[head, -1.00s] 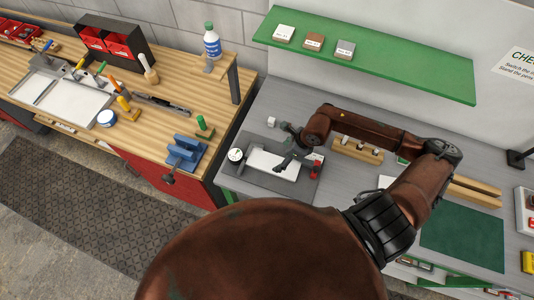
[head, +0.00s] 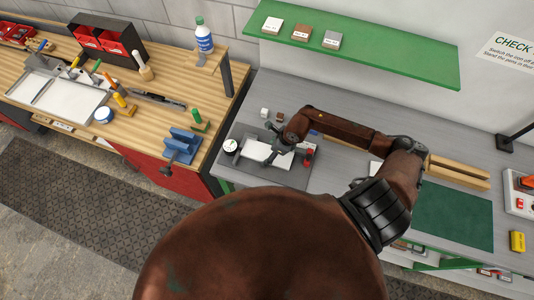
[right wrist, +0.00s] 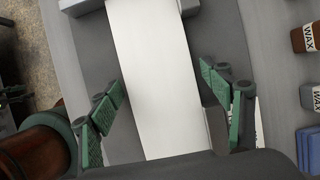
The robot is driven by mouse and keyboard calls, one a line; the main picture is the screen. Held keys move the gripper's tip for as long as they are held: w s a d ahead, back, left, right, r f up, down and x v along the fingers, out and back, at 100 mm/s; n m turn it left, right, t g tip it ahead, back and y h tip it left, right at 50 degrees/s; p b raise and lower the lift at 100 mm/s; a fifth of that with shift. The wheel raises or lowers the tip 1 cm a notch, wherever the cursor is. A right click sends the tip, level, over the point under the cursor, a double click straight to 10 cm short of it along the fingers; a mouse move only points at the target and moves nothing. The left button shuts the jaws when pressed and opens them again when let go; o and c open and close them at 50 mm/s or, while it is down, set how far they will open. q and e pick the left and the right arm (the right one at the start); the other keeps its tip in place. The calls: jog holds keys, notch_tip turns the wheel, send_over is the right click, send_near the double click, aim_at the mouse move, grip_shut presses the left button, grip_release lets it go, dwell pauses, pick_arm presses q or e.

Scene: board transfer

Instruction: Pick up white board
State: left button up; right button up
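The white board (head: 256,151) lies flat in a dark grey fixture (head: 239,167) on the grey bench in the head view. In the right wrist view the white board (right wrist: 150,60) is a long pale strip running up the middle. My right gripper (head: 276,151) is over the board, hiding part of it. In the wrist view its green-padded fingers (right wrist: 164,92) are spread wide, one on each side of the board, with gaps to its edges. Nothing is held.
Wax blocks (right wrist: 311,98) stand right of the fixture in the wrist view. A round dial (head: 230,146) and a red-topped part (head: 308,156) flank the board. A green shelf (head: 380,58) hangs above the bench. A dark green mat (head: 455,215) lies to the right.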

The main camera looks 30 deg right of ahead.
jog(key=shift+s+r, duration=0.15)
jog(key=shift+s, duration=0.05)
jog(key=c, duration=0.5)
jog(key=shift+w, duration=0.1)
jog(key=c, duration=0.7)
pick_arm(q)
jog(key=shift+r, duration=0.1)
pick_arm(e)
jog(key=shift+o, duration=0.2)
jog(key=shift+r, duration=0.25)
notch_tip(320, 180, up, 3)
jog(key=shift+r+p, duration=0.2)
jog(key=shift+p, duration=0.95)
pick_arm(q)
notch_tip(320, 180, up, 10)
jog(key=p, duration=0.8)
jog(key=shift+r, duration=0.2)
pick_arm(e)
jog(key=s+a+r, duration=0.3)
jog(key=s+r, duration=0.6)
jog(key=s, duration=0.4)
jog(key=shift+s+a, duration=0.3)
